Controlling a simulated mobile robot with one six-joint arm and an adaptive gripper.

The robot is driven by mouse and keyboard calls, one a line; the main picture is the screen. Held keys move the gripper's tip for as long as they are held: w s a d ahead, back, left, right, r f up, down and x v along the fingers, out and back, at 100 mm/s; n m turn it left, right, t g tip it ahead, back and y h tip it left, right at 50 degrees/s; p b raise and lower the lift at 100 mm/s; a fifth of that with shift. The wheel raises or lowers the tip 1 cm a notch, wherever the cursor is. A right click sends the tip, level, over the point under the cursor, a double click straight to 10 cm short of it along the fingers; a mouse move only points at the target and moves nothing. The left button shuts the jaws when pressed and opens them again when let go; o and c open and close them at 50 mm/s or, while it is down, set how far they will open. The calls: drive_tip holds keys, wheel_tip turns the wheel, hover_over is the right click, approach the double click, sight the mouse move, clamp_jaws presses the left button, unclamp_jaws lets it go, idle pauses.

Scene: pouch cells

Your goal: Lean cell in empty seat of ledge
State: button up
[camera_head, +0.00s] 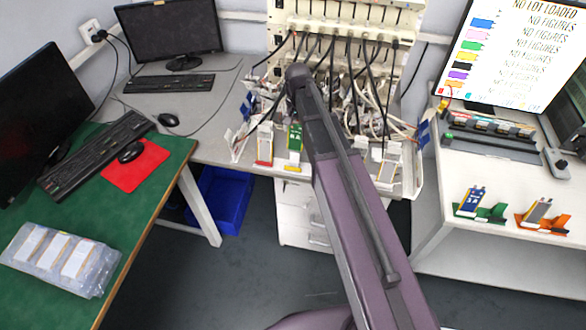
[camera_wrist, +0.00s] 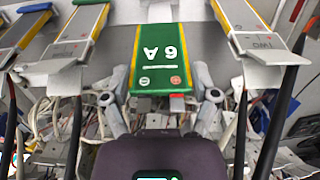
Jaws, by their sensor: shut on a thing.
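In the wrist view my gripper (camera_wrist: 165,95) is shut on a green cell (camera_wrist: 160,50) with yellow side edges and an upside-down "6A". In the head view a green cell (camera_head: 295,138) shows just left of my arm, next to a pale cell (camera_head: 265,145) with a red foot. Another pale cell (camera_head: 388,168) stands right of the arm. My arm hides the gripper and part of the ledge there. I cannot tell whether the held cell touches the ledge.
Many cables (camera_head: 380,95) hang from the rack behind the ledge. A blue cell stands in a green holder (camera_head: 493,212) and a grey one in an orange holder (camera_head: 545,225) on the right bench. Bagged cells (camera_head: 60,258) lie on the green desk at left.

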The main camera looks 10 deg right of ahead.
sight(295, 148)
drive_tip(key=shift+f, duration=0.15)
idle(0.3)
drive_tip(key=shift+s+a+f+b, duration=0.1)
drive_tip(key=shift+s+f+b, duration=0.15)
drive_tip(key=shift+f+b, duration=0.65)
drive_tip(key=shift+s+a+f+b, duration=0.1)
drive_tip(key=shift+s+f+b, duration=0.1)
drive_tip(key=shift+f+b, duration=0.7)
drive_tip(key=shift+s+a+f+b, duration=0.1)
drive_tip(key=shift+s+f+b, duration=0.15)
drive_tip(key=shift+f+b, duration=0.65)
drive_tip(key=shift+s+f+b, duration=0.2)
drive_tip(key=shift+f+b, duration=0.55)
drive_tip(key=shift+b, duration=0.2)
drive_tip(key=o, duration=0.7)
drive_tip(key=shift+r, duration=0.2)
drive_tip(key=shift+w+d+r+p, duration=0.1)
drive_tip(key=shift+w+r+p, duration=0.1)
drive_tip(key=shift+r+p, duration=1.65)
drive_tip(key=shift+w+r+p, duration=0.15)
drive_tip(key=shift+r+p, duration=1.55)
drive_tip(key=shift+p, duration=0.2)
